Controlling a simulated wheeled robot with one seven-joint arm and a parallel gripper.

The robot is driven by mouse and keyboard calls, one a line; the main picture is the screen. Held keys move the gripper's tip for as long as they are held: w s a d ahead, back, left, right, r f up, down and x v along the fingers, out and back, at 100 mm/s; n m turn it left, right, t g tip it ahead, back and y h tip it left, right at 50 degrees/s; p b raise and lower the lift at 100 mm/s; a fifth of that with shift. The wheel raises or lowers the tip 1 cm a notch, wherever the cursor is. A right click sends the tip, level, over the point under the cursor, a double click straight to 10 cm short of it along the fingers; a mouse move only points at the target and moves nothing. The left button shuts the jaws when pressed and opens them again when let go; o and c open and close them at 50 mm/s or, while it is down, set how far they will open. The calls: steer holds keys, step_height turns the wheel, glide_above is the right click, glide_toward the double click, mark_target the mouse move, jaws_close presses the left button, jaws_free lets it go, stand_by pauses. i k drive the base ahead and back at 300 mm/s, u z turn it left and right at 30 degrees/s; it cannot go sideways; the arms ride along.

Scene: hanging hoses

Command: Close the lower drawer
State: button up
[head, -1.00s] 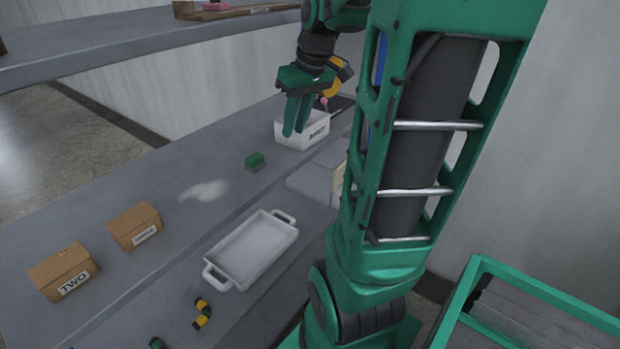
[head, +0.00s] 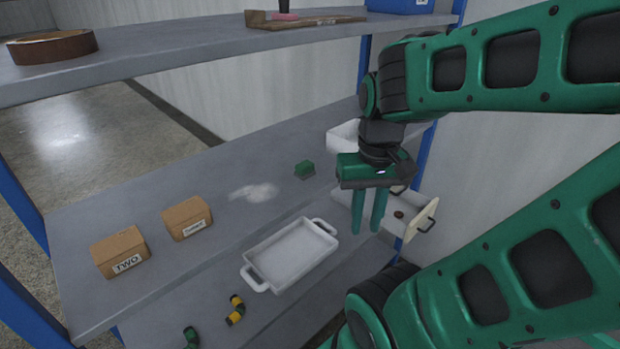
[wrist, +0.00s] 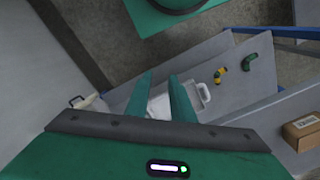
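The drawer shows in the head view as a pale open box with a cream front (head: 420,219) and a dark handle (head: 426,226). It is pulled out at the right end of the shelf, and a small brown item (head: 399,214) lies inside. Only one drawer shows clearly, and my arm hides part of that area. My gripper (head: 367,230) points down just left of the drawer, its fingers apart and empty. In the wrist view, my gripper (wrist: 160,76) has a gap between the fingers, and the drawer's handle (wrist: 77,101) is left of them.
A white tray (head: 250,274) lies on the lower level, near black-and-yellow (head: 236,310) and green (head: 191,338) curved pieces. Two cardboard boxes (head: 120,252) (head: 187,218), a green block (head: 305,168) and a white bin (head: 342,137) stand on the middle shelf. An upper shelf (head: 180,58) runs above.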

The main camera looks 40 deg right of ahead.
mark_target(409, 202)
steer(key=z, duration=1.8)
